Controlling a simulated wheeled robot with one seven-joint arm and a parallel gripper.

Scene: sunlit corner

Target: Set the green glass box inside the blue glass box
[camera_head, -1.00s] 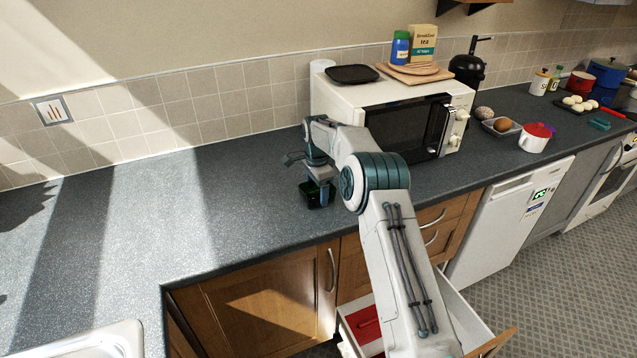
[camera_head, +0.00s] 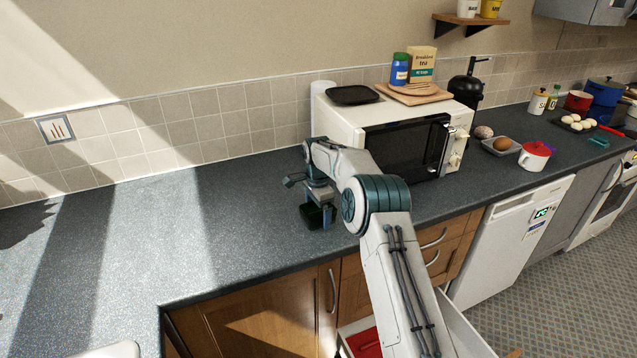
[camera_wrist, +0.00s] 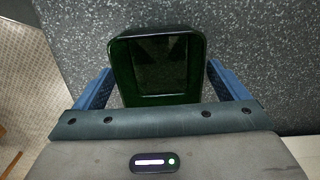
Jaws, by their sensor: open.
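The green glass box (camera_head: 318,217) is a small dark open-topped box standing on the grey counter in front of the microwave. In the wrist view the green glass box (camera_wrist: 122,62) lies between the two blue fingers, seen from above, and looks empty. My gripper (camera_head: 320,203) is down over it in the head view. In the wrist view my gripper (camera_wrist: 158,74) is open, with a finger on either side of the box. Narrow gaps seem to show beside the box. I cannot make out a blue glass box in either view.
The microwave (camera_head: 405,135) stands just behind and right of my gripper. The counter (camera_head: 240,225) is clear to the left. A drawer (camera_head: 465,330) is open below the counter.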

